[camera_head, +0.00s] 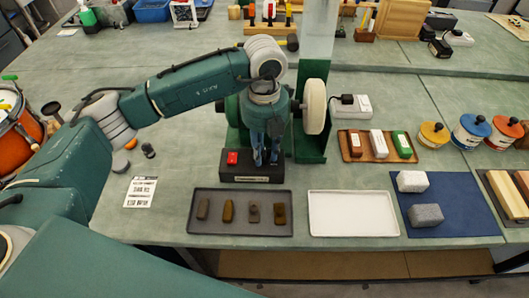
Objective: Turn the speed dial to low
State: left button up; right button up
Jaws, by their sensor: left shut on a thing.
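A dark control box (235,171) stands on the bench below the green machine. It has a red button (232,158) on its left and a small pale label strip on its front edge. My left gripper (266,161) points down over the right part of this box. Its fingers are shut on the speed dial there. The fingers hide the dial, so its pointer and setting cannot be read. My right gripper is not in view.
The green machine with a pale wheel (314,107) stands right behind my left gripper. A dark tray (240,224) with several small brown pieces and an empty white tray (353,222) lie in front. A printed card (140,191) lies left.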

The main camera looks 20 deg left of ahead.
aim_at(264, 152)
pick_arm(q)
jog(key=shift+w+r+n, duration=0.1)
jog(key=shift+r+n, duration=0.05)
jog(key=shift+n, duration=0.25)
jog(key=o, duration=1.2)
jog(key=shift+c, duration=0.2)
notch_tip(264, 152, up, 12)
